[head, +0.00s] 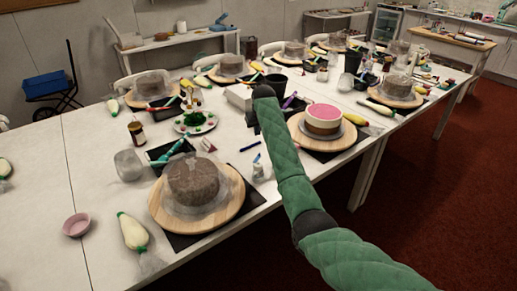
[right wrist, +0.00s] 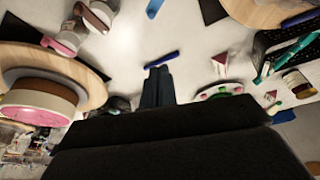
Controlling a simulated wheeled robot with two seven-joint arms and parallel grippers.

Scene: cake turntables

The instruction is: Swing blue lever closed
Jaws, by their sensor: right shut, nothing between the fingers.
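I cannot make out for sure which thing is the blue lever. A short, slim blue bar (head: 250,146) lies on the table in the head view, left of the pink-topped cake. In the right wrist view a slim blue bar (right wrist: 162,59) lies just beyond the fingertips, apart from them as far as I can tell. My right gripper (right wrist: 157,72) is shut and empty, its dark fingers together over the table. In the head view my green right arm reaches over the table, and its fingers are mostly hidden. My left gripper is not in view.
The pink-topped cake (head: 323,113) stands on a wooden turntable beside my right arm. A brown cake (head: 192,180) stands on another turntable nearer left. A paint-like palette (head: 195,122), a brown jar (head: 137,133) and piping bags crowd the table. The left table top is mostly clear.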

